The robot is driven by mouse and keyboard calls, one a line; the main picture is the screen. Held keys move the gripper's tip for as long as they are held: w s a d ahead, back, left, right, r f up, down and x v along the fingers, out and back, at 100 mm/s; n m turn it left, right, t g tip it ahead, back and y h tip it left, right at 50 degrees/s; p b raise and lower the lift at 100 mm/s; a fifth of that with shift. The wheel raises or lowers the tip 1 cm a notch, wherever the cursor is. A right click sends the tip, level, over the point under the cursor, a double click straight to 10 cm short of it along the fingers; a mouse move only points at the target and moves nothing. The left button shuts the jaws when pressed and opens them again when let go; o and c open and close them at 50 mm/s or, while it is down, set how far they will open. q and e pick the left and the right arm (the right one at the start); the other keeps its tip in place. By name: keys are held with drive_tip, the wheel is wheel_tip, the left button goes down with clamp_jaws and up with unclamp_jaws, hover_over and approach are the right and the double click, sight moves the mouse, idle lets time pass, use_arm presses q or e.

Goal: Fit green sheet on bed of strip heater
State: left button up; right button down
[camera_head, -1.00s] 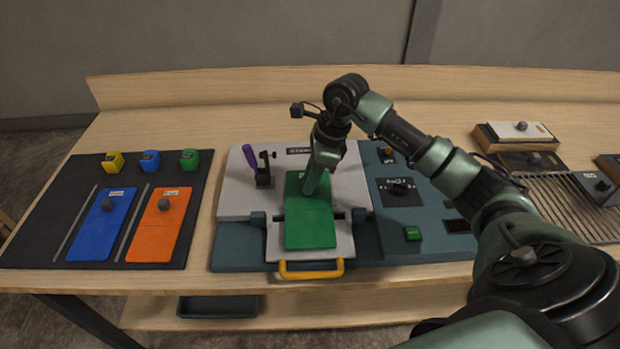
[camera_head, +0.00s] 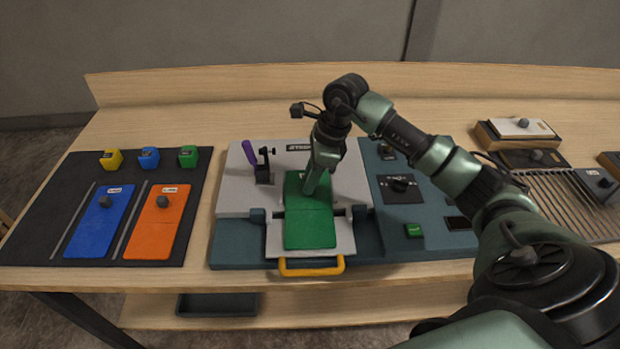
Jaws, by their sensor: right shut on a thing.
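The green sheet (camera_head: 309,228) lies flat along the light grey bed of the strip heater (camera_head: 240,202), lengthwise towards the yellow handle (camera_head: 311,266) at the front. My right gripper (camera_head: 311,190) reaches down onto the rear half of the sheet and is shut there. The sheet's knob is hidden behind the fingers. I cannot tell whether the sheet is fully seated or slightly above the bed. My left gripper is not in view.
A blue sheet (camera_head: 98,222) and an orange sheet (camera_head: 158,223) lie on the dark mat at left, with yellow, blue and green blocks behind. A purple-handled clamp (camera_head: 262,165) stands left of the green sheet. A slatted rack (camera_head: 565,205) is at right.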

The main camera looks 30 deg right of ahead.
drive_tip(key=shift+f, duration=0.1)
idle(0.3)
drive_tip(key=c, duration=1.2)
unclamp_jaws()
drive_tip(key=shift+o, duration=0.2)
drive_tip(key=b+v, duration=0.2)
drive_tip(key=v, duration=0.6)
